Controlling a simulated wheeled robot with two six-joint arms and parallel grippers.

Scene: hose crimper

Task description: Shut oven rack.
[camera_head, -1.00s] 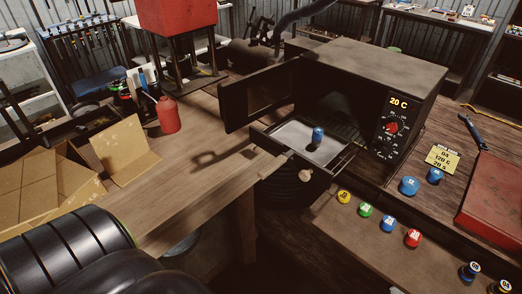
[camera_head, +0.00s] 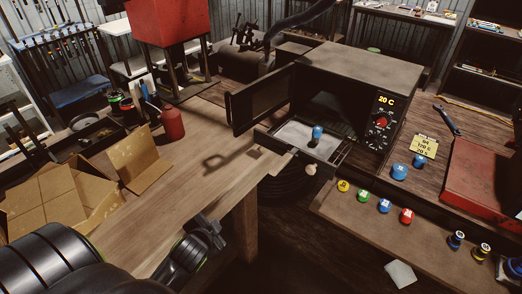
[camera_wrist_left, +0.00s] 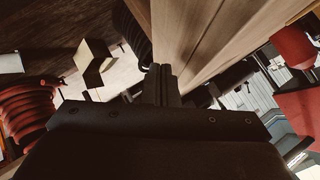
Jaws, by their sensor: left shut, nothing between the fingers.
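The dark oven (camera_head: 352,70) stands on the bench with its door (camera_head: 262,103) swung open to the left and its display reading 20 C. The oven rack (camera_head: 290,132) is pulled out of the front, with a light tray surface and a round pale knob (camera_head: 311,169) on its front. A blue cylinder (camera_head: 318,132) stands on the rack. My left gripper (camera_head: 215,228) is at the bottom, in front of and left of the rack, well apart from it. In the left wrist view its fingers (camera_wrist_left: 161,82) are together and empty. My right gripper is not in view.
A cardboard box (camera_head: 60,195) and a red bottle (camera_head: 172,123) are on the left bench. Several coloured caps (camera_head: 385,206) line the lower shelf at right, near a yellow note (camera_head: 424,145) and a red case (camera_head: 480,180). The wooden bench top left of the rack is mostly clear.

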